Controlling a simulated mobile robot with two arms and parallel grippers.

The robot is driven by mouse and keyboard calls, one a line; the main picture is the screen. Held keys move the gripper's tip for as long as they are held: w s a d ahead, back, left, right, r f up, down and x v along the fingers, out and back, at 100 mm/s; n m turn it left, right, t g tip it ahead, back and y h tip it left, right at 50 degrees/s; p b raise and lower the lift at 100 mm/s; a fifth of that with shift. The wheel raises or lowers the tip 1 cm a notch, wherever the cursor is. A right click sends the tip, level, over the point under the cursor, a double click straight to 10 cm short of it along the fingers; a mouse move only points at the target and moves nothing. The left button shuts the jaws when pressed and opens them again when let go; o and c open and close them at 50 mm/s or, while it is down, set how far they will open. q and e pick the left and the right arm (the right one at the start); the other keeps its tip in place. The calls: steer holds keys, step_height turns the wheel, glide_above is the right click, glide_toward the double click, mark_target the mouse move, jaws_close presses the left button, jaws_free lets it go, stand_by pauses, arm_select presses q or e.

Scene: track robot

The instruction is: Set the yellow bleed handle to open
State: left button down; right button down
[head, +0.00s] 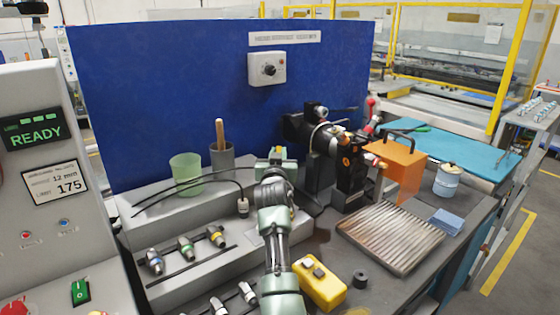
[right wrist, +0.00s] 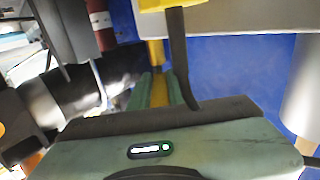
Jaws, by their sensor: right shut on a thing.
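The yellow bleed handle (right wrist: 155,52) shows in the right wrist view as a narrow yellow bar that runs down between the green fingers of my right gripper (right wrist: 160,90). The fingers are shut on it. In the head view my right gripper (head: 278,154) is at the front of the blue panel, and only a small yellow bit shows at its tip. My own arm and gripper hide most of the handle there, and I cannot tell its setting. My left gripper is in neither view.
A black clamp-like machine (head: 350,180) stands right of my right gripper. A green cup (head: 186,174) and a grey cup (head: 222,160) stand to the left. Dark cables (head: 190,182) run beside the gripper. A ribbed tray (head: 390,237) and a yellow box (head: 320,286) lie on the bench.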

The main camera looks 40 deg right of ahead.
steer(key=c, duration=1.3)
jaws_free()
steer(key=shift+c, duration=0.2)
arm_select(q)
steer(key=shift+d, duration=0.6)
